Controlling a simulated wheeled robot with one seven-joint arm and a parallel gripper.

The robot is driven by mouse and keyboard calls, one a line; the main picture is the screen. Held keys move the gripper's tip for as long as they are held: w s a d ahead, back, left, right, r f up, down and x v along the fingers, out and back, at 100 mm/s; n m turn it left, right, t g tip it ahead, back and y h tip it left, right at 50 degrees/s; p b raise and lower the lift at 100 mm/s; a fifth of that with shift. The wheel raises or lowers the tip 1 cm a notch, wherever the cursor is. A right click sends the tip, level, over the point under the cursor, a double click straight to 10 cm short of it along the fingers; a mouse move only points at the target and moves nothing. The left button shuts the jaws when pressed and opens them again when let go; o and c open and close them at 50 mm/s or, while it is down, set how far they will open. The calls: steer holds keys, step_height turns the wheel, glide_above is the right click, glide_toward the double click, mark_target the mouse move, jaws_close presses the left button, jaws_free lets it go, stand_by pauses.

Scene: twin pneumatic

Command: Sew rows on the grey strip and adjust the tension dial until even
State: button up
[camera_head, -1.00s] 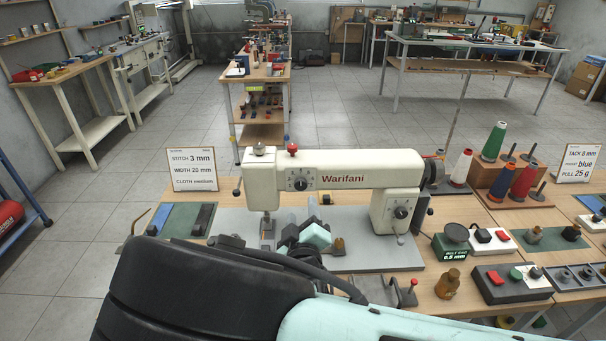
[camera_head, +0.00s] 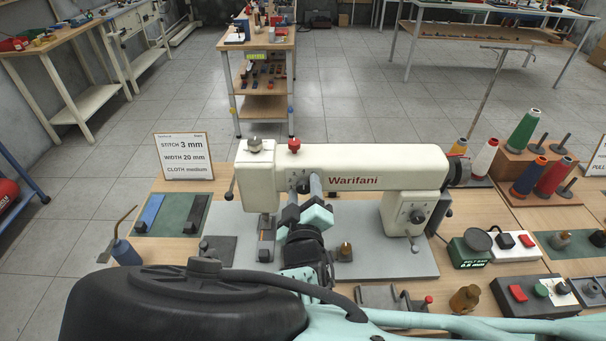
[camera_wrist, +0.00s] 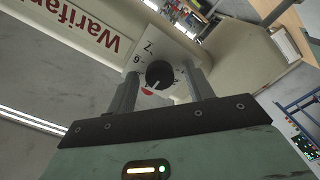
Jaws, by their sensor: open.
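The cream sewing machine (camera_head: 350,168) stands on a grey plate. A dial (camera_head: 303,184) is on the front of its left head; in the wrist view its black knob (camera_wrist: 160,74) has a white pointer and a red mark below, with 6 and 7 readable on the plate. My gripper (camera_head: 315,184) is open in front of this dial. In the wrist view its fingers (camera_wrist: 162,82) stand either side of the knob, with gaps. A dark grey strip (camera_head: 196,215) lies beside a blue strip (camera_head: 151,212) on a green mat. A greyish piece (camera_head: 266,240) is under the needle head.
A sign (camera_head: 184,157) reads stitch 3 mm, width 20 mm, cloth medium. A second dial (camera_head: 417,215) is on the machine's right column.

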steer(key=c, duration=1)
steer(key=shift+f+m+b, duration=0.1)
steer(key=shift+m+b, duration=0.2)
steer(key=shift+b, duration=0.05)
steer(key=m+b, duration=0.2)
steer(key=shift+f+m, duration=0.1)
steer(key=shift+m, duration=0.2)
steer(key=m+b, duration=0.2)
steer(key=shift+m+b, duration=0.35)
steer(key=shift+m, duration=0.05)
steer(key=shift+m+b, duration=0.6)
steer(key=shift+m, duration=0.2)
steer(key=shift+r, duration=0.2)
